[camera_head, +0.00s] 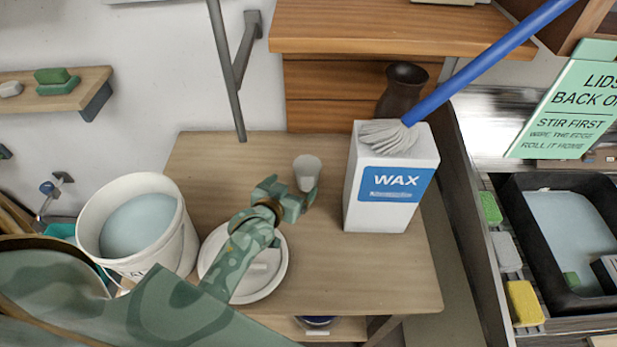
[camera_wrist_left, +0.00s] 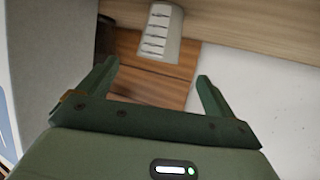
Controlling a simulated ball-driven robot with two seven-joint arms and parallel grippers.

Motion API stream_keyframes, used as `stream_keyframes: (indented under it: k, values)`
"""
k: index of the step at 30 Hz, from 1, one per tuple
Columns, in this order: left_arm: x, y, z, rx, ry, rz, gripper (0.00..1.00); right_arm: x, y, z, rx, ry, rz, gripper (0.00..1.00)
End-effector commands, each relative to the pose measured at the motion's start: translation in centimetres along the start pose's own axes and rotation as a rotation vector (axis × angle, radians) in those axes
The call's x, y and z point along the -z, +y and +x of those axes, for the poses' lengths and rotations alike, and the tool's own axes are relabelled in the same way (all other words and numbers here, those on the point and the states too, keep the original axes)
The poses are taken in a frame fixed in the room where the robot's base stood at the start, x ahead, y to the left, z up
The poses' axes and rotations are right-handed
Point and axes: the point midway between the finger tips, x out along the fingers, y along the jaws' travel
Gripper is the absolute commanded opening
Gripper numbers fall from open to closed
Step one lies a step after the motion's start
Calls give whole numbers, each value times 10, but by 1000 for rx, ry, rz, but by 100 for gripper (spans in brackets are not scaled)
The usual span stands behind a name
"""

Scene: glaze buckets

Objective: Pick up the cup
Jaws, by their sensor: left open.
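A small pale grey-white cup (camera_head: 307,170) shows at the middle of the wooden table in the head view. My left gripper (camera_head: 292,192) is right beside it, with its green fingers at the cup's near side in the picture. My right gripper is not in view.
A white WAX box (camera_head: 390,210) stands right of the cup, with a blue-handled brush (camera_head: 470,70) above it and a dark vase (camera_head: 402,85) behind. A white bucket (camera_head: 160,255) of pale blue glaze is at left. A white round lid (camera_head: 272,280) lies under my left arm.

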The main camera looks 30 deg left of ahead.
Motion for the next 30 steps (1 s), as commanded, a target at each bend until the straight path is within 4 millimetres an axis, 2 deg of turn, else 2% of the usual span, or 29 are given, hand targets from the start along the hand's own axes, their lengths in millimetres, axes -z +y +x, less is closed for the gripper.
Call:
stream_keyframes:
  k: [1,6,13,19,23,29,30]
  values:
    - [-1,0,15,0,1,0,91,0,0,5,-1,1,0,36]
    - [-2,0,49,0,0,0,91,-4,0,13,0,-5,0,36]
    - [-1,0,68,0,0,1,91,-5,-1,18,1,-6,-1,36]
    - [-3,1,102,0,0,0,91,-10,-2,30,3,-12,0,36]
    - [-3,1,112,0,-1,0,91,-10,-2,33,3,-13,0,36]
    - [-1,1,112,0,0,1,91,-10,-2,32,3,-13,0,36]
    - [-1,1,112,0,0,1,86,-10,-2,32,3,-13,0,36]
